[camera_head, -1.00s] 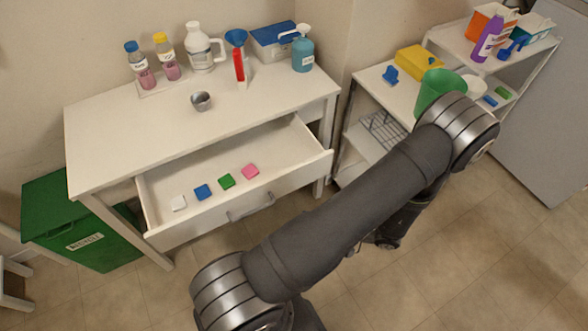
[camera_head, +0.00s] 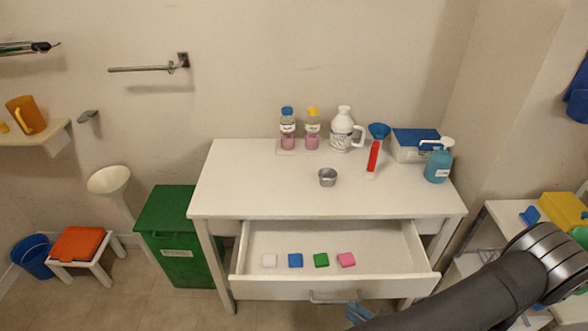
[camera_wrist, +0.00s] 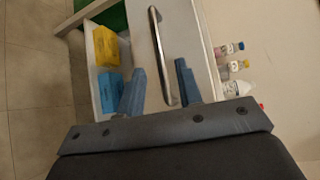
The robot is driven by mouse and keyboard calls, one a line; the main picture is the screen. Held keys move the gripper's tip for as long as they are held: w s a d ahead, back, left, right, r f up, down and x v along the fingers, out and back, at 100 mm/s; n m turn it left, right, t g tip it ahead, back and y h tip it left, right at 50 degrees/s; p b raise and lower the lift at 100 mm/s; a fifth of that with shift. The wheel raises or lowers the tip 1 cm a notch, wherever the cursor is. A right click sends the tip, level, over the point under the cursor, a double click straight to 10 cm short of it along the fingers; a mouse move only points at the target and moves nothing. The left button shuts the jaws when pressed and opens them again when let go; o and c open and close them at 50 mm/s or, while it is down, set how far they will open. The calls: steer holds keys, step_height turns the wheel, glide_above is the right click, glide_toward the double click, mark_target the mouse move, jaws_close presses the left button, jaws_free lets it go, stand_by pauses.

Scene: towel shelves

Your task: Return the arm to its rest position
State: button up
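My arm (camera_head: 480,300) enters the head view from the lower right, with its elbow near the right edge. In the head view, blue finger-like parts of the gripper (camera_head: 357,312) show just below the drawer front, partly cut off. The drawer (camera_head: 335,290) stands open, holding white, blue, green and pink squares.
The white table (camera_head: 290,195) carries bottles, a metal cup (camera_head: 327,177), a red-blue funnel piece and a pump bottle (camera_head: 439,162). A green bin (camera_head: 172,225) stands left. A cart with a yellow box (camera_head: 563,210) is right. Yellow and blue blocks (camera_wrist: 105,45) show in the wrist view.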

mark_target(340, 302)
steer(key=shift+x, duration=2.95)
steer(key=shift+d, duration=0.1)
steer(key=v, duration=1.6)
steer(key=shift+s, duration=0.1)
steer(key=x, duration=1.5)
steer(key=shift+w+a, duration=0.25)
steer(key=shift+a, duration=0.05)
steer(key=shift+w+a+f, duration=0.1)
steer(key=shift+w+a, duration=0.05)
steer(key=shift+w, duration=0.2)
stand_by(1.1)
